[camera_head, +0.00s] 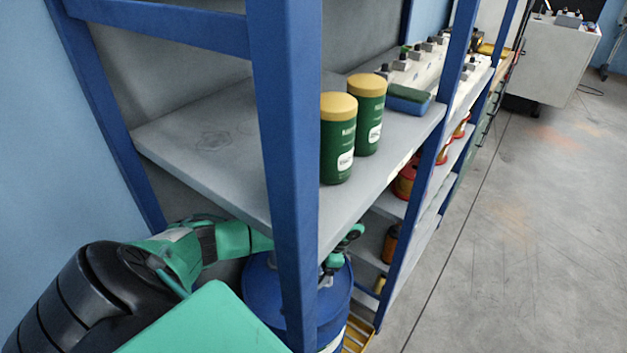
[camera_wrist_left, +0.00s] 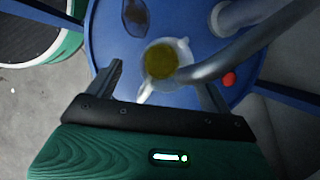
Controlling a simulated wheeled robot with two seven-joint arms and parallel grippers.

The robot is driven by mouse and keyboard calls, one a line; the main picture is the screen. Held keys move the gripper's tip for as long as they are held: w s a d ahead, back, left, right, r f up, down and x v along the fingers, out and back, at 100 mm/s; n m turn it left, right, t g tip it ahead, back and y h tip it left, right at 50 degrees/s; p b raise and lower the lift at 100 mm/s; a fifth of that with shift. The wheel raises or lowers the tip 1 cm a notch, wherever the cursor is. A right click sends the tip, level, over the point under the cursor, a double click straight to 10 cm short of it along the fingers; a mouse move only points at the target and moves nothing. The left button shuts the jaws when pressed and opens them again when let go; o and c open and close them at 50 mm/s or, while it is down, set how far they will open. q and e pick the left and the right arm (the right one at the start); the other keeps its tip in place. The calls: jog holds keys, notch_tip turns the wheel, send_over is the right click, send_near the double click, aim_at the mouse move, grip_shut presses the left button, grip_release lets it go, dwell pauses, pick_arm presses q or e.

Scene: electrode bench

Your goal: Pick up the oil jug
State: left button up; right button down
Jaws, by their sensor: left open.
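The oil jug (camera_wrist_left: 161,60) shows in the left wrist view as a small pale vessel with yellow oil inside, standing on top of a blue drum (camera_wrist_left: 205,98). Its spout points down toward my gripper. My left gripper (camera_wrist_left: 159,76) is open, with one finger on each side of the jug; I cannot tell whether either touches it. In the head view my left arm reaches under the shelf and behind the blue post to the drum (camera_head: 336,300). The jug cannot be made out there. My right gripper is not in view.
A grey pipe (camera_wrist_left: 238,50) crosses close beside the jug, and a red cap (camera_wrist_left: 229,79) is on the drum top. The blue post (camera_head: 288,150) and grey shelf (camera_head: 225,165) hem in my arm. Green canisters (camera_head: 338,140) stand on the shelf. Floor at right is clear.

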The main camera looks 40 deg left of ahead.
pick_arm(q)
jog(key=x, duration=0.5)
jog(key=shift+w+a, duration=0.2)
jog(key=shift+a, duration=0.05)
jog(key=shift+c, duration=0.4)
jog(key=c, duration=1)
